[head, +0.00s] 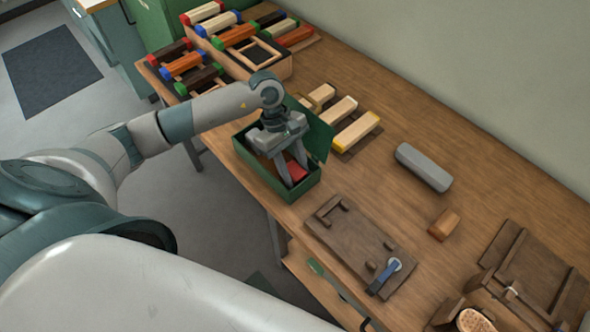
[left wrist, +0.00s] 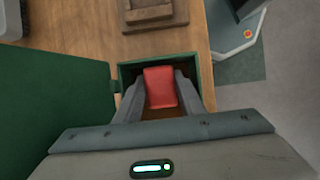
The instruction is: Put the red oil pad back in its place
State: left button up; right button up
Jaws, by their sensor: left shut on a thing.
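The red oil pad (left wrist: 161,88) is between the fingers of my left gripper (left wrist: 160,92), which is shut on it. In the head view the pad (head: 296,172) shows as a red patch between the fingers of the left gripper (head: 290,174). The gripper points down into an open green box (head: 266,181) with a hinged lid (head: 318,133). In the left wrist view the box (left wrist: 128,72) surrounds the pad, and its brown inside shows below the pad. Whether the pad touches the box floor cannot be told. My right gripper is not in view.
A dark wooden fixture (head: 345,237) with a blue-handled tool (head: 384,277) lies right of the box. Wooden blocks (head: 356,131) lie behind the lid. A grey bar (head: 423,167) and a small brown block (head: 444,224) lie farther right, with bare table between.

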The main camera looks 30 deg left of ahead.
pick_arm(q)
jog(key=shift+f+b, duration=0.3)
jog(key=o, duration=1.1)
jog(key=shift+o, duration=0.8)
jog(key=shift+r, duration=0.2)
jog(key=shift+o, duration=0.8)
jog(key=shift+w+r+p, duration=0.1)
jog(key=shift+r+p, duration=0.55)
jog(key=shift+r, duration=0.6)
jog(key=shift+r+p, duration=1.15)
jog(key=shift+r, duration=1.95)
jog(key=shift+s, duration=0.2)
